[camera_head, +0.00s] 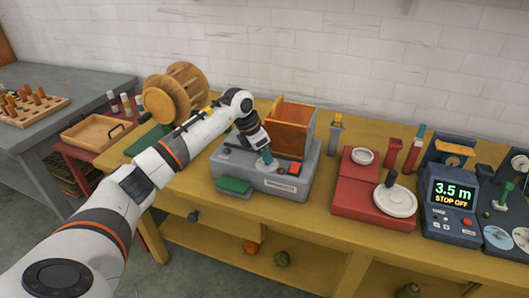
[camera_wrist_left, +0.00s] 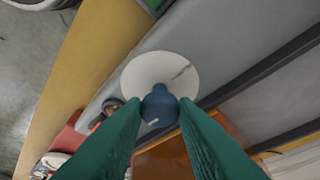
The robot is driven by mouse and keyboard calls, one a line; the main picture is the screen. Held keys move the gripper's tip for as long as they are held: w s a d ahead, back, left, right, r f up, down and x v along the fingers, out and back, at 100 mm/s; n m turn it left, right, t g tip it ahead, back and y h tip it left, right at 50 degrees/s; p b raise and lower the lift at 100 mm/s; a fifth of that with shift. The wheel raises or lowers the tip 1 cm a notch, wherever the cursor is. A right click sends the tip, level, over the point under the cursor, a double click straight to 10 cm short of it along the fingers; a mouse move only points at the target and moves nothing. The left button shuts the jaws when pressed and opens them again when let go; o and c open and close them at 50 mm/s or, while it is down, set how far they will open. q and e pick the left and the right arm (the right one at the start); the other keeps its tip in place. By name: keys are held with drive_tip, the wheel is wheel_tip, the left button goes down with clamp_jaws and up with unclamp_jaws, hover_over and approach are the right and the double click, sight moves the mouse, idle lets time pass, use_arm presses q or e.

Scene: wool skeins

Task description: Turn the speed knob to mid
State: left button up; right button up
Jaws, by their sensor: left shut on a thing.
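The speed knob (camera_wrist_left: 159,103) is a small blue knob in the middle of a round white dial (camera_wrist_left: 147,71). My left gripper (camera_head: 265,160) reaches down to the top of the grey machine (camera_head: 300,181). In the left wrist view its two green fingers (camera_wrist_left: 160,110) are closed on the knob, one on each side. A small white mark shows on the knob, at its lower side in that view. A thin dark line shows on the dial, to the upper right. In the head view my gripper mostly hides the knob and dial. My right gripper is not in view.
An orange box (camera_head: 291,128) stands behind the knob on the machine. A red button (camera_head: 294,168) is right of it and a green pad (camera_head: 233,185) sits at the front left. A red scale (camera_head: 360,207) and a display unit (camera_head: 449,229) reading "3.5 m STOP OFF" stand right.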

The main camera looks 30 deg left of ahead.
use_arm(q)
drive_tip(key=shift+n, duration=0.4)
drive_tip(key=shift+d+r+n+y+p, duration=0.1)
drive_tip(key=shift+n+y+p, duration=0.4)
drive_tip(key=shift+n, duration=0.5)
drive_tip(key=n+y, duration=0.1)
drive_tip(key=n, duration=0.3)
drive_tip(key=shift+d+t+y, duration=0.2)
drive_tip(key=shift+t+y, duration=0.2)
drive_tip(key=n+y, duration=0.1)
drive_tip(key=n, duration=0.2)
drive_tip(key=n+y, duration=0.1)
drive_tip(key=n, duration=0.2)
drive_tip(key=shift+d+g, duration=0.2)
drive_tip(key=shift+g, duration=0.1)
drive_tip(key=n, duration=0.2)
drive_tip(key=n+g+y+b, duration=0.1)
drive_tip(key=n, duration=0.1)
drive_tip(key=shift+w+d+n, duration=0.1)
drive_tip(key=shift+w+n, duration=0.05)
drive_tip(key=shift+n, duration=0.25)
drive_tip(key=shift+n+g+y, duration=0.3)
drive_tip(key=o, duration=1)
